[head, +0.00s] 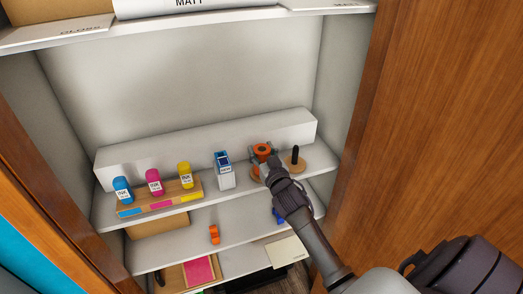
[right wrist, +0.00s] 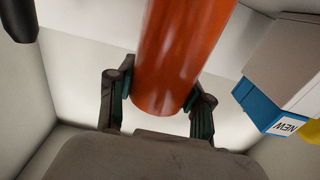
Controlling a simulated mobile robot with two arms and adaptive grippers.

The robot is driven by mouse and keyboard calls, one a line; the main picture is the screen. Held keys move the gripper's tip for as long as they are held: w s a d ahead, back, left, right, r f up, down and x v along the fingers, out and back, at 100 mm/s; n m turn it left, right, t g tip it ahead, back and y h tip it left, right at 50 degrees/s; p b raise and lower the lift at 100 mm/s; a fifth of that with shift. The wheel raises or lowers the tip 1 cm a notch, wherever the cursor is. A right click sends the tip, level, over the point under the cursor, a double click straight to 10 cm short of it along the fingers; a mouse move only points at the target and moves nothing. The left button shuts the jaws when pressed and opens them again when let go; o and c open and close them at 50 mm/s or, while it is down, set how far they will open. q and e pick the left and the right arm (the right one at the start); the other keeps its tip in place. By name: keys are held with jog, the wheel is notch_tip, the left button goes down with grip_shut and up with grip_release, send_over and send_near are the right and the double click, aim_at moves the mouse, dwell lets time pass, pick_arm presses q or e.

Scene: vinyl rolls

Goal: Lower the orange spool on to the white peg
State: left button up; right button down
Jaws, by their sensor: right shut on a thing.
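The orange spool (head: 262,149) is upright at the right part of the middle shelf. My right gripper (head: 265,157) is shut on it, with one finger on each side. In the right wrist view the orange spool (right wrist: 180,50) fills the space between both fingertips (right wrist: 166,100). I cannot make out the white peg; the spool and gripper cover that area. A round wooden base (head: 304,167) shows just right of the gripper, with a black peg (head: 295,154) standing on it. How far the spool's bottom is from the base is hidden. My left gripper is not in view.
Left of the spool stands a blue and white box (head: 225,178). Further left, blue, pink and yellow ink bottles (head: 154,183) stand on a wooden tray (head: 162,208). A white step (head: 200,153) runs behind. A wooden panel (head: 440,130) bounds the right side.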

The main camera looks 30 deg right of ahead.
jog(key=shift+f, duration=0.1)
grip_release()
dwell(0.5)
dwell(0.4)
jog(key=shift+p+v, duration=0.6)
jog(key=shift+v, duration=0.85)
jog(key=shift+p+v, duration=0.9)
jog(key=shift+v, duration=2.2)
